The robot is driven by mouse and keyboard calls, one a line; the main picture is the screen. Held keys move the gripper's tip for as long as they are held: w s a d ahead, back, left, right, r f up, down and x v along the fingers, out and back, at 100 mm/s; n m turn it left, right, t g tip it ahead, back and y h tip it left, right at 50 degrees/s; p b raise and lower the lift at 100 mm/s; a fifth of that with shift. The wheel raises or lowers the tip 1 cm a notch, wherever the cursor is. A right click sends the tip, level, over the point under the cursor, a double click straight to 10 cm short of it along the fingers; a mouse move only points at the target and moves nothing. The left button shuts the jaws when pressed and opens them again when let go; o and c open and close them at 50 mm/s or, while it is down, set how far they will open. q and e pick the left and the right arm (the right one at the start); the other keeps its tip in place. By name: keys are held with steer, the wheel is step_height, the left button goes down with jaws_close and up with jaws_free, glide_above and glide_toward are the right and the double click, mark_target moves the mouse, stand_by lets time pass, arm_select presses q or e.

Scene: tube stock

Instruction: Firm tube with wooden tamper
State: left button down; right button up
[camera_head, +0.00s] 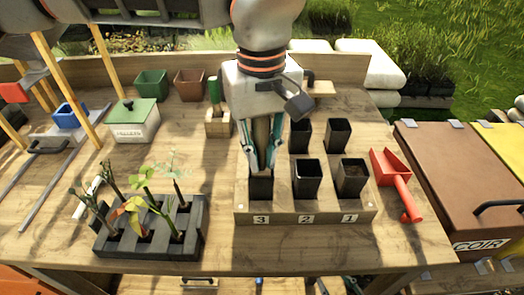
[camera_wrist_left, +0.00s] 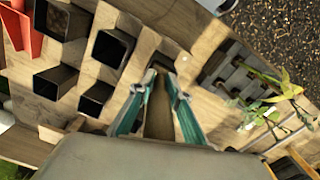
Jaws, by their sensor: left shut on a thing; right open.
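My left gripper (camera_head: 262,165) comes down over the front left of the wooden tube rack (camera_head: 290,217), above the slot labelled 3. It is shut on the wooden tamper (camera_head: 261,133), a brown rod also seen between the green fingers in the left wrist view (camera_wrist_left: 158,120). The tamper points down at the black tube in slot 3 (camera_head: 261,188); whether its end is inside the tube is hidden by the fingers. The tube in slot 2 (camera_head: 307,180) looks dark inside. The tube in slot 1 (camera_head: 351,180) shows brown fill. My right gripper is not in view.
Two black tubes (camera_head: 338,135) stand behind the front row. A red scoop (camera_head: 397,183) lies right of the rack. A black tray (camera_head: 150,245) with seedlings stands left. A small wooden holder with a green-handled tool (camera_head: 217,122) and a white lidded box (camera_head: 134,120) stand behind.

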arm_select(q)
steer(key=shift+f, duration=0.4)
stand_by(1.0)
steer(key=shift+f+p, duration=0.25)
steer(key=shift+p, duration=0.05)
stand_by(1.0)
steer(key=shift+s, duration=0.1)
